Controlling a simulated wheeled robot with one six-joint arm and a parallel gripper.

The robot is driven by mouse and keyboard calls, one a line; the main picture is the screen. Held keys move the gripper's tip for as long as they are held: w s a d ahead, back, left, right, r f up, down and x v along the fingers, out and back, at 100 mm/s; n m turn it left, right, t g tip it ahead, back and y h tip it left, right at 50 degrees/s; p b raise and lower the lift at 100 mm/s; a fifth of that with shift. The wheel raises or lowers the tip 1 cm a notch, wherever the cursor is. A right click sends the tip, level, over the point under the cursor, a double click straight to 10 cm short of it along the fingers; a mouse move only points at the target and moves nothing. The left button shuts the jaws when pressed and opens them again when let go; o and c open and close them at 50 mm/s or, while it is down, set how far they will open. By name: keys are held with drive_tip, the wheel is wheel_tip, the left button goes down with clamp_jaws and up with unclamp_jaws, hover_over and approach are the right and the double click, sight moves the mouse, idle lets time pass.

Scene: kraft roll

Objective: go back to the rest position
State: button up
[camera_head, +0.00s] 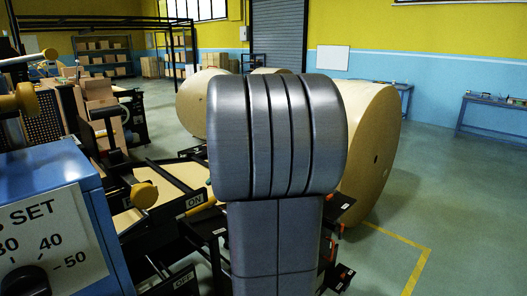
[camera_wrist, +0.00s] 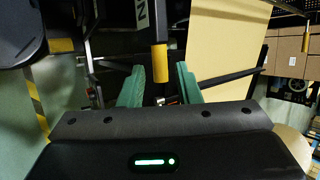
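My gripper (camera_wrist: 160,86) shows in the wrist view with two green fingers spread apart and a clear gap between them. A yellow-ended black lever (camera_wrist: 160,62) appears in line with that gap. It does not fill the gap, and I cannot tell how far beyond the fingertips it is. In the head view my grey arm link fills the centre and hides my gripper.
A blue control box (camera_head: 45,185) with a dial stands close at left. A machine with an ON label (camera_head: 195,201) and a yellow knob (camera_head: 144,195) is beside my arm. Large kraft rolls (camera_head: 372,140) stand behind. Green floor (camera_head: 460,210) is open at right.

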sight(202, 205)
drive_tip(key=p+x, duration=0.1)
drive_tip(key=x, duration=1)
drive_tip(key=shift+a+f, duration=0.15)
drive_tip(key=shift+f, duration=0.25)
drive_tip(key=w+b+v, duration=0.1)
drive_tip(key=b+v, duration=0.1)
drive_tip(key=v, duration=1.2)
drive_tip(key=x, duration=0.4)
drive_tip(key=p+x, duration=0.1)
drive_tip(key=x, duration=0.4)
drive_tip(key=s+p+x, duration=0.1)
drive_tip(key=x, duration=0.4)
drive_tip(key=shift+f, duration=0.25)
drive_tip(key=shift+s+f+g+y, duration=0.1)
drive_tip(key=shift+f+g+y, duration=0.2)
drive_tip(key=shift+g, duration=0.1)
